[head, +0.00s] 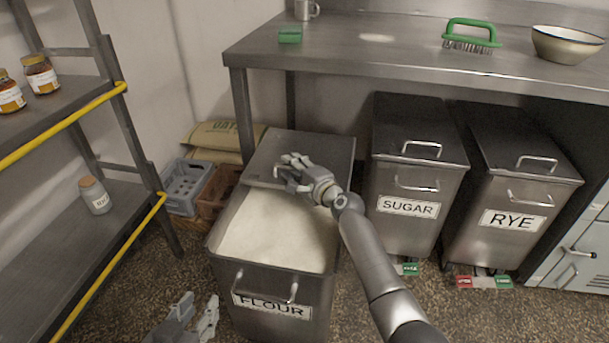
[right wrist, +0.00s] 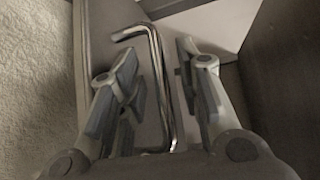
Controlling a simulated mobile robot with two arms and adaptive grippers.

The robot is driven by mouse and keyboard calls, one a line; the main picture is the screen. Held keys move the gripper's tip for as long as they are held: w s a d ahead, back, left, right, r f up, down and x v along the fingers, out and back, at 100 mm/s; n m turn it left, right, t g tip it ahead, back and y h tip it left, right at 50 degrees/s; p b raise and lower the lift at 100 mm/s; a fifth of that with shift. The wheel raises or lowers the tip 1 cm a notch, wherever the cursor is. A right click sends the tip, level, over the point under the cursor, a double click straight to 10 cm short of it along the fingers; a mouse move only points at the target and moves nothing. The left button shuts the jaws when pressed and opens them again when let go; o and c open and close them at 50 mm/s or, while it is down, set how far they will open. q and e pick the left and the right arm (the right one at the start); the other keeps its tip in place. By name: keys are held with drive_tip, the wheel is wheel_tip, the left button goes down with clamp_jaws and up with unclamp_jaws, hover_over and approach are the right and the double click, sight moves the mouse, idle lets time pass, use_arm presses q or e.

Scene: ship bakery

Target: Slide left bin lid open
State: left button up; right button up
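The left bin is the steel FLOUR bin (head: 318,300), with white flour (head: 275,232) showing in its front part. Its steel lid (head: 318,150) is slid back and covers only the rear. My right gripper (head: 290,172) is over the lid's front edge. In the right wrist view, the lid's bent metal handle (right wrist: 158,85) lies between the fingers of my right gripper (right wrist: 157,68), which are apart with gaps beside the bar. My left gripper (head: 198,308) is low, left of the bin's front, with its fingers apart and empty.
The SUGAR bin (head: 415,222) and RYE bin (head: 510,235) stand to the right with lids shut. A steel table (head: 400,60) overhangs the bins. Grey and brown crates (head: 185,188) and a shelf rack with yellow rails (head: 100,262) are on the left.

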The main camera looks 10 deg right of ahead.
drive_tip(key=v, duration=1.1)
drive_tip(key=shift+s, duration=0.3)
drive_tip(key=shift+d, duration=0.15)
